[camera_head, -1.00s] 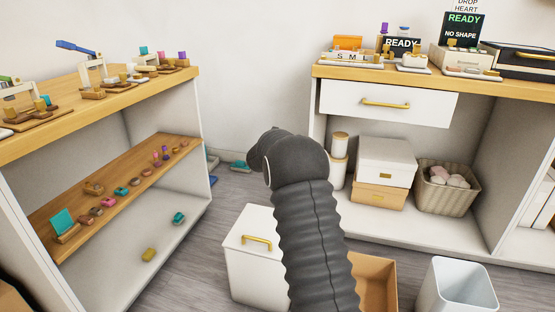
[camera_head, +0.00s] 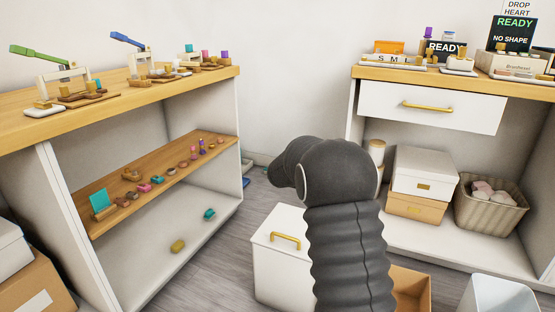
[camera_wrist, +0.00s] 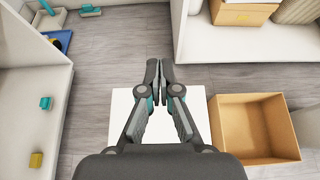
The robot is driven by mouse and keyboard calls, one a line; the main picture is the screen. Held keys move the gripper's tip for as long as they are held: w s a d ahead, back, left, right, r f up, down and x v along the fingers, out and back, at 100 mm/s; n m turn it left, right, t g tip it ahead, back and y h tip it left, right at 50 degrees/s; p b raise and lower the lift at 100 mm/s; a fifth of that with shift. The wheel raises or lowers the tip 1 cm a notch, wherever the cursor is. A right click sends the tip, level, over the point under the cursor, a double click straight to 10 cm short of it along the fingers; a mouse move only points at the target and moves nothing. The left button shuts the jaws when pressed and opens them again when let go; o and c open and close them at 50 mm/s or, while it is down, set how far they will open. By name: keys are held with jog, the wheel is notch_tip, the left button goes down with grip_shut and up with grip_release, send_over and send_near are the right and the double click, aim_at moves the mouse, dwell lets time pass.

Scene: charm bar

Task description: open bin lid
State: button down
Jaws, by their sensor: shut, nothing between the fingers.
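A white bin (camera_head: 270,275) stands on the floor at the lower middle of the head view. Its lid (camera_head: 267,228) is down, with a gold handle (camera_head: 286,240) on top. In the wrist view the white lid (camera_wrist: 122,103) lies below my gripper (camera_wrist: 159,66), whose fingers are shut together and empty. The fingertips reach past the lid's far edge in that picture. The handle is hidden there behind my gripper. In the head view my dark arm covers the bin's right side, and my gripper's fingers are out of sight.
An open cardboard box (camera_wrist: 255,128) stands right of the bin. A white open bin (camera_head: 497,295) is further right. A shelf unit (camera_head: 225,150) with small charms is on the left, and a counter with a drawer (camera_head: 430,107) is behind. Grey floor (camera_wrist: 110,45) is free beyond the bin.

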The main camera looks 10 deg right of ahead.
jog(key=s+f+m+g+y, duration=0.1)
jog(key=s+f+m+g, duration=0.15)
jog(key=s+m, duration=0.6)
jog(key=s+f+m+g, duration=0.2)
jog(key=s+m+g, duration=0.2)
jog(key=s+m, duration=0.4)
jog(key=s+a+r+m+y+p, duration=0.1)
jog(key=s+a+r+m, duration=0.3)
jog(key=s, duration=0.7)
jog(key=s+a+r+m+t+y+p, duration=0.1)
jog(key=s+a+r, duration=0.5)
jog(key=s, duration=0.6)
jog(key=s+a+r+m+t+y+p, duration=0.1)
jog(key=s+a+r+m+y, duration=0.4)
jog(key=s, duration=0.7)
jog(key=shift+m+p, duration=0.8)
jog(key=shift+m, duration=0.05)
jog(key=shift+a, duration=0.1)
